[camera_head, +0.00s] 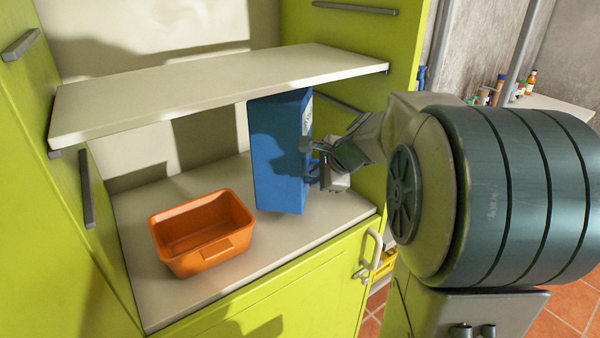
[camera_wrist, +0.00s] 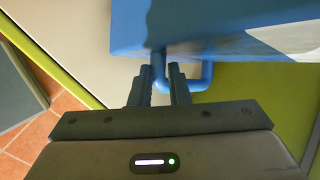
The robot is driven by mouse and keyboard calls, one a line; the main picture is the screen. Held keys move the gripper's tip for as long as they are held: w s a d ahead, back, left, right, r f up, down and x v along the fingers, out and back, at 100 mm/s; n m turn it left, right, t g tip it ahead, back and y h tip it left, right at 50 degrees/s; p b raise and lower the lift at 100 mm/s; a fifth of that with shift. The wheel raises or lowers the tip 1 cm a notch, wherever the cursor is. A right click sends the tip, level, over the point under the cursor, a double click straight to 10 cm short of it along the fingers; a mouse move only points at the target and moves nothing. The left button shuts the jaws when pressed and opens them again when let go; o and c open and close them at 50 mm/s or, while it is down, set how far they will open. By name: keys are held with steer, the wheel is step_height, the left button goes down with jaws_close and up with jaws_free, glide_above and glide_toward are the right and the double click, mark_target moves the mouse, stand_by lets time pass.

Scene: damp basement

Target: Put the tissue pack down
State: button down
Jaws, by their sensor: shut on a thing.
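The tissue pack appears to be the tall blue box (camera_head: 278,150) with a pale label and a blue loop handle. It is upright in the cabinet's lower compartment, right of the orange bin. Whether its base touches the lower board (camera_head: 215,275) is hard to tell. My gripper (camera_head: 318,160) comes from the right and is shut on the handle at the box's right side. In the wrist view the blue handle (camera_wrist: 205,78) runs between my two fingers (camera_wrist: 166,72), with the box (camera_wrist: 200,22) beyond them.
An orange bin (camera_head: 228,248) stands open on the lower board at left. An upper shelf (camera_head: 210,92) lies close above the blue box. Green cabinet walls (camera_head: 75,240) bound the space. Bare board lies behind the bin and in front of the box.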

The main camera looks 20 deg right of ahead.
steer(key=shift+w+a+r, duration=0.1)
steer(key=shift+w+a, duration=0.1)
steer(key=shift+w, duration=0.35)
steer(key=shift+w+a, duration=0.15)
steer(key=shift+w, duration=0.4)
steer(key=shift+w+f, duration=0.15)
steer(key=shift+f, duration=1.65)
steer(key=c, duration=1.4)
jaws_free()
steer(key=shift+f, duration=0.1)
steer(key=shift+o, duration=0.2)
steer(key=v, duration=1.2)
steer(key=s+a+f+n+g+h, duration=0.1)
steer(key=s+a+f+n, duration=0.3)
steer(key=s+n, duration=0.5)
steer(key=s+a+f+n+g+h, duration=0.1)
steer(key=s+a+f+n+g, duration=0.2)
steer(key=s+n, duration=0.7)
step_height(320, 180, down, 2)
steer(key=a+n, duration=0.1)
steer(key=a, duration=0.1)
steer(key=shift+s+a+g+h, duration=0.15)
steer(key=shift+a+g+h, duration=0.15)
steer(key=shift+g, duration=0.1)
